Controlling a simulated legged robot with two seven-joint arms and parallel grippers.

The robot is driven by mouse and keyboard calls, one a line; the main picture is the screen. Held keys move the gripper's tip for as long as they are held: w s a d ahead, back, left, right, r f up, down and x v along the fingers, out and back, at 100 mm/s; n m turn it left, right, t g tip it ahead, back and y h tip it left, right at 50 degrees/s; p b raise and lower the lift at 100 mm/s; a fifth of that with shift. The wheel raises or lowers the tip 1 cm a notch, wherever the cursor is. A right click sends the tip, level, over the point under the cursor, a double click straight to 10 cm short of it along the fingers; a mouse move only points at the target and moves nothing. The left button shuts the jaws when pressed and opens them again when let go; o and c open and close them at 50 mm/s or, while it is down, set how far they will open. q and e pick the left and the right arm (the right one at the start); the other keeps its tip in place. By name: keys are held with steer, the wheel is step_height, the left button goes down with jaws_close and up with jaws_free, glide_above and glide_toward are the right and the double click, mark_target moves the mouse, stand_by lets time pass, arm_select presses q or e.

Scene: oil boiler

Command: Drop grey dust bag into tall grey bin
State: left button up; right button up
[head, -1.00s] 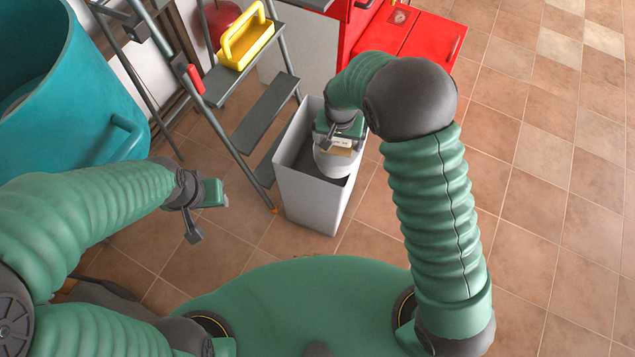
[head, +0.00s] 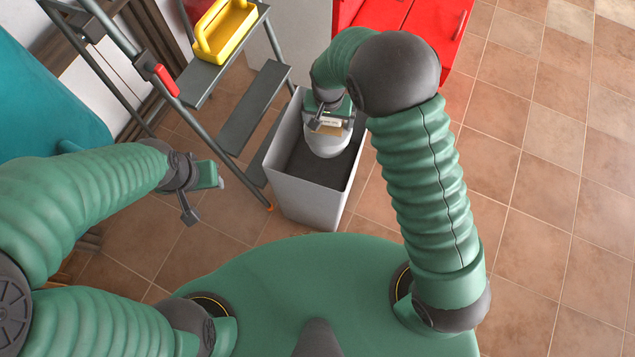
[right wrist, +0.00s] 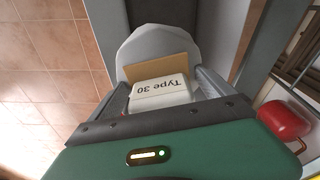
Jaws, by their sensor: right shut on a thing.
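The grey dust bag (head: 327,143) hangs from my right gripper (head: 330,118), which is shut on its collar. The bag is over the opening of the tall grey bin (head: 305,200), near its back right side. In the right wrist view the bag (right wrist: 165,45) shows its pale round body, a brown card and a white label reading "Type 30" between the fingers (right wrist: 165,90). The bin's dark inside is visible in front of the bag; how far the bag reaches below the rim I cannot tell. My left gripper (head: 200,195) is open and empty, left of the bin.
A stepladder (head: 230,110) with a yellow tray (head: 225,30) on it stands just left of the bin. A red cabinet (head: 400,20) is behind. A teal tub (head: 45,100) is at the left. The tiled floor at right is clear.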

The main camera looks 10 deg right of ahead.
steer(key=shift+s+a+r, duration=0.1)
steer(key=shift+a+r, duration=0.2)
steer(key=shift+a, duration=0.2)
steer(key=o, duration=1.8)
steer(key=shift+a, duration=0.1)
steer(key=shift+c, duration=0.2)
steer(key=shift+d, duration=0.3)
steer(key=shift+r, duration=0.3)
arm_select(q)
steer(key=p+v, duration=0.3)
steer(key=shift+w+a+r+p, duration=0.2)
steer(key=shift+a+r+p, duration=0.15)
steer(key=shift+r+p, duration=0.05)
arm_select(e)
step_height(320, 180, up, 16)
steer(key=s+a, duration=0.1)
steer(key=s, duration=0.1)
steer(key=shift+s, duration=0.2)
arm_select(q)
steer(key=shift+a, duration=0.1)
arm_select(e)
steer(key=shift+a+f, duration=0.1)
steer(key=shift+a, duration=0.05)
steer(key=shift+f, duration=0.1)
